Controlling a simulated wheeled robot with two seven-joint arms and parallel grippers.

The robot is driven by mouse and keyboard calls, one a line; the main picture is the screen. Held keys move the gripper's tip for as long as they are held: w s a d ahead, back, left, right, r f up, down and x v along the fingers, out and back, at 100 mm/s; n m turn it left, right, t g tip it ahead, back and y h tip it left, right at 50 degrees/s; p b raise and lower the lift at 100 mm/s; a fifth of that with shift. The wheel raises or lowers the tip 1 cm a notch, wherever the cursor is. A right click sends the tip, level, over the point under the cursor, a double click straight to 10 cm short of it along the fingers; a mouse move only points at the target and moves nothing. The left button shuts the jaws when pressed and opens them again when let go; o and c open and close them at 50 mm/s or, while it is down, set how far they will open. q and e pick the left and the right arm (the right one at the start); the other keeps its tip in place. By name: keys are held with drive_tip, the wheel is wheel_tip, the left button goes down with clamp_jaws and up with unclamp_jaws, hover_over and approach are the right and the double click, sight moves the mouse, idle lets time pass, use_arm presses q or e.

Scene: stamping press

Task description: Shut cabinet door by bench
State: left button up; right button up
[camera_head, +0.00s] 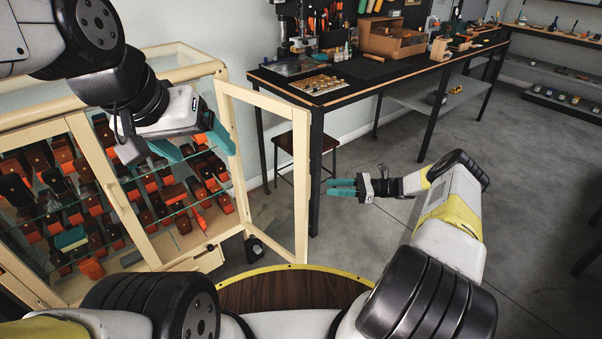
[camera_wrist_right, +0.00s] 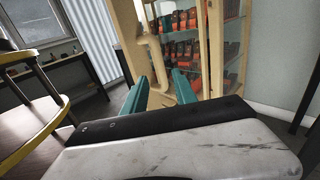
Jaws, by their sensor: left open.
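The pale wooden cabinet (camera_head: 150,195) stands at the left in the head view. Its glass-paned door (camera_head: 301,185) is swung open toward the bench, with its outer upright nearest the bench. My left gripper (camera_head: 194,146) is open and empty in front of the cabinet opening, left of the door. My right gripper (camera_head: 330,187) is to the right of the door's outer upright, pointing at it, apart from it. In the right wrist view its teal fingers (camera_wrist_right: 158,82) are spread, with pale cabinet woodwork (camera_wrist_right: 130,35) beyond them.
The dark workbench (camera_head: 370,75) with tools on top stands behind the door. A stool (camera_head: 288,150) is behind the door's glass. Glass shelves in the cabinet hold many orange and dark boxes (camera_head: 65,155). Grey floor (camera_head: 530,190) is clear at the right.

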drive_tip(key=a, duration=0.8)
drive_tip(key=shift+w, duration=0.35)
clamp_jaws()
